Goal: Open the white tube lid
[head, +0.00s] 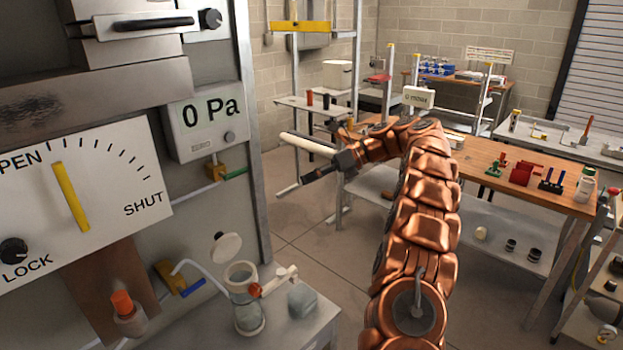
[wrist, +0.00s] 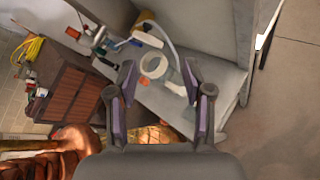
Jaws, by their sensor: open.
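A clear upright tube (head: 246,312) with a pale rim stands on the grey bench at the lower left in the head view. A round white lid (head: 226,247) stands tilted above and behind its mouth, apparently swung up from the rim. In the wrist view the tube's pale round rim (wrist: 154,65) shows beyond and between my fingers. My gripper (head: 316,163) is above and to the right of the tube in the head view, apart from it. Its fingers (wrist: 159,74) are spread, with nothing visibly held. A white bar shows beside the fingers; I cannot tell whether it is behind them.
A white handle with a red knob (head: 256,290) sits right beside the tube, with a grey block (head: 302,300) further right. A gauge panel (head: 80,200) and pressure display (head: 205,118) stand left. A wooden workbench (head: 480,165) stands right. Floor between is clear.

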